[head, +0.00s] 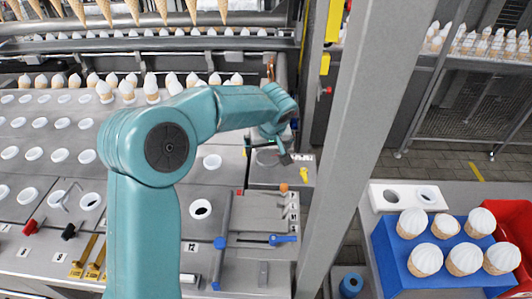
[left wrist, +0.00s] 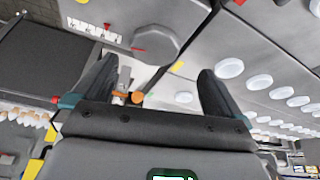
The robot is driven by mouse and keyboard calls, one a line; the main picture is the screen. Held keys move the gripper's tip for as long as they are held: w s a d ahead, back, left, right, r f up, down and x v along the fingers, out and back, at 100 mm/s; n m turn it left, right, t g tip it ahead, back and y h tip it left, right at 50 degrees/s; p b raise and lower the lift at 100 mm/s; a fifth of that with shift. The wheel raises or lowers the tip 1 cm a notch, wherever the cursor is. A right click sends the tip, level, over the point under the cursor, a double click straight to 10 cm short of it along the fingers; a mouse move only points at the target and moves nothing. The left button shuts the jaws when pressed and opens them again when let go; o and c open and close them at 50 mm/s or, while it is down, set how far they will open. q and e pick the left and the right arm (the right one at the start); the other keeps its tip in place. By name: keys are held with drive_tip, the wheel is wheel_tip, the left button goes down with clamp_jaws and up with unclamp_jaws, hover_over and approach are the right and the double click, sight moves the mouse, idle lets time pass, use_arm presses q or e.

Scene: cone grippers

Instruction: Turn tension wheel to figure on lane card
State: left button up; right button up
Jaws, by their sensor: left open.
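In the head view a grey round part (head: 267,158) on the panel seems to be the same wheel, partly hidden by my gripper. My left gripper (head: 283,152) is over it, fingers apart and empty; in the left wrist view the fingers (left wrist: 157,66) point towards the wheel, apart from it. A white card (left wrist: 92,29) with dark marks is left of the wheel, too small to read. My right gripper is out of view.
An orange knob (head: 284,187) stands in front of the wheel. A blue-handled lever (head: 283,239) lies nearer. A grey post (head: 350,130) rises just to the right. A number card reads 12 (head: 191,247). A blue tray (head: 395,265) holds several filled cones at right.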

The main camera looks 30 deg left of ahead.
sight(268, 156)
use_arm(q)
drive_tip(key=w+f, duration=0.2)
drive_tip(key=f, duration=0.1)
drive_tip(key=w+f, duration=0.1)
drive_tip(key=f, duration=0.1)
drive_tip(key=shift+a+p, duration=0.35)
drive_tip(key=shift+a, duration=0.05)
drive_tip(key=shift+a+f, duration=0.15)
drive_tip(key=shift+f, duration=0.15)
drive_tip(key=shift+s+a+r, duration=0.15)
drive_tip(key=shift+s+a, duration=0.05)
drive_tip(key=shift+s, duration=0.4)
drive_tip(key=shift+w+d+f, duration=0.15)
drive_tip(key=shift+w+f, duration=0.05)
drive_tip(key=shift+w, duration=0.2)
drive_tip(key=shift+w+f, duration=0.1)
drive_tip(key=shift+w, duration=0.15)
drive_tip(key=c, duration=0.5)
drive_tip(key=shift+s, duration=0.2)
drive_tip(key=c, duration=0.4)
drive_tip(key=shift+s+a, duration=0.1)
drive_tip(key=shift+a, duration=0.1)
drive_tip(key=shift+c, duration=0.2)
drive_tip(key=shift+d, duration=0.2)
drive_tip(key=shift+a, duration=0.1)
